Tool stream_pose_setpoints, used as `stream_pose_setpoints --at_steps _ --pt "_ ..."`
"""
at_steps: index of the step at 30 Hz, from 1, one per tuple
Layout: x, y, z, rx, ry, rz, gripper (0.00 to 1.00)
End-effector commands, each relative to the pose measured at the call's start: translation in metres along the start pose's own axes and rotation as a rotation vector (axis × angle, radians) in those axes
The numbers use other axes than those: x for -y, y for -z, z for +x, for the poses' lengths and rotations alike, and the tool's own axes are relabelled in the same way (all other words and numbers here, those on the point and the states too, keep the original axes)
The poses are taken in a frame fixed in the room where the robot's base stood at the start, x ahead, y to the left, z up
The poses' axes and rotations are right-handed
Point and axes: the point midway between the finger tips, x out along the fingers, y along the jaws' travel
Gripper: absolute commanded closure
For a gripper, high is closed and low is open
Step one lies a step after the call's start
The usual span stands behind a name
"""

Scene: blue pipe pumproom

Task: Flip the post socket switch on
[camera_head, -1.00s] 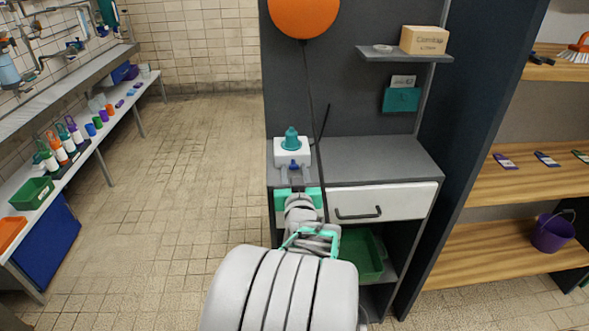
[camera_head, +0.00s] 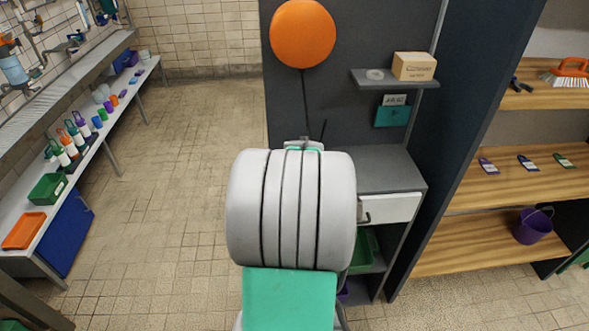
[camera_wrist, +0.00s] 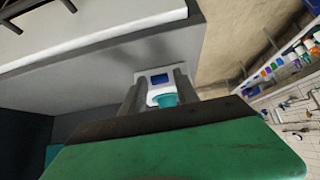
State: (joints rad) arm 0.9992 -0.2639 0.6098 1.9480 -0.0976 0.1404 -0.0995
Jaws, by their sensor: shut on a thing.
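The white post socket (camera_wrist: 144,75) shows small in the wrist view, with a blue square switch part (camera_wrist: 160,79) and a teal knob-like piece (camera_wrist: 165,99). My gripper (camera_wrist: 157,80) has one finger on each side of the socket's front as seen there. The teal piece lies between the fingers, and my gripper appears shut on it. The exact contact and the switch's position are too small to tell. In the head view my arm hides the socket and the fingers; only the back of the hand (camera_head: 303,147) shows above the arm.
The drawer (camera_head: 390,208) is right of my arm. A shelf with a cardboard box (camera_head: 414,66) and an orange disc (camera_head: 303,34) are above on the dark panel. A wooden rack stands right, a bottle-lined bench left. Open tiled floor (camera_head: 180,160) lies between.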

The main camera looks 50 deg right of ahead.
Motion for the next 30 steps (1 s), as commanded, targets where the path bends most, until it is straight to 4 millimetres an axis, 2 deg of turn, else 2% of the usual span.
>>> stream_pose_setpoints --at_steps 9,25,26,30 --pt "0.0006 0.0068 -0.0016 0.128 0.001 0.0 1.0" --pt "0.0005 0.0062 -0.0004 0.152 0.002 -0.001 1.0" --pt "0.0005 0.0062 -0.0004 0.152 0.002 -0.001 0.61" --pt "0.0003 0.0063 -0.0005 0.152 0.001 0.0 0.5"
